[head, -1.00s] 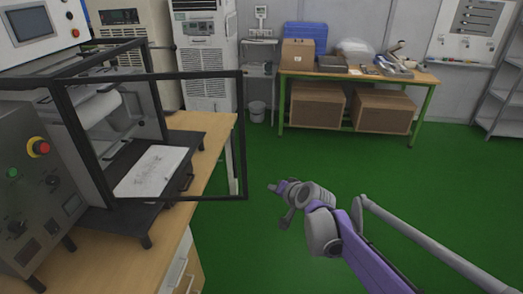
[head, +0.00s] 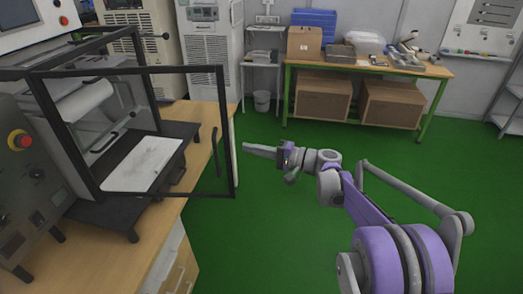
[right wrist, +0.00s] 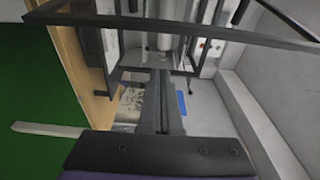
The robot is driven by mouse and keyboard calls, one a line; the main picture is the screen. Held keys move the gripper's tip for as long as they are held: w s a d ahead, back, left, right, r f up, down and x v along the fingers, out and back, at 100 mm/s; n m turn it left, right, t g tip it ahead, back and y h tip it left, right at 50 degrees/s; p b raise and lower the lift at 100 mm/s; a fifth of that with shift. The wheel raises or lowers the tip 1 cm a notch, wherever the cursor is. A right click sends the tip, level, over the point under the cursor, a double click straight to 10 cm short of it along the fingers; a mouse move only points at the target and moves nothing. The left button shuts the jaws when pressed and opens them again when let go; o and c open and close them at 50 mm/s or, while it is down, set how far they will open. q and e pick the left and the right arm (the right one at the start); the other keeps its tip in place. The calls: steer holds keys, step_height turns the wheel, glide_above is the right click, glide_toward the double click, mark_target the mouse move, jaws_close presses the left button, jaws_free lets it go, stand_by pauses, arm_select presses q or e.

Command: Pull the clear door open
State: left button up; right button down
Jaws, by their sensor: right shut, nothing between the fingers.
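The clear door (head: 228,130) has a thin black frame and stands out at an angle from the bench machine at the left in the head view. A dark upright handle (head: 216,150) shows inside its free edge. My right gripper (head: 250,149) is shut and empty, just right of that free edge; I cannot tell whether it touches. In the right wrist view the closed fingers (right wrist: 160,90) point forward below a dark frame bar (right wrist: 190,31), which looks like part of the door. My left gripper is not in view.
The machine stands on a wooden bench (head: 205,118); inside are a roller (head: 85,100) and a pale plate (head: 143,164). A control box with a red button (head: 22,140) is at left. A table with boxes (head: 445,70) stands behind. The green floor (head: 270,245) is clear.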

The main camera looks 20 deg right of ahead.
steer(key=a, duration=0.5)
steer(key=shift+s+p, duration=0.1)
steer(key=shift+p, duration=0.25)
steer(key=shift+a, duration=0.1)
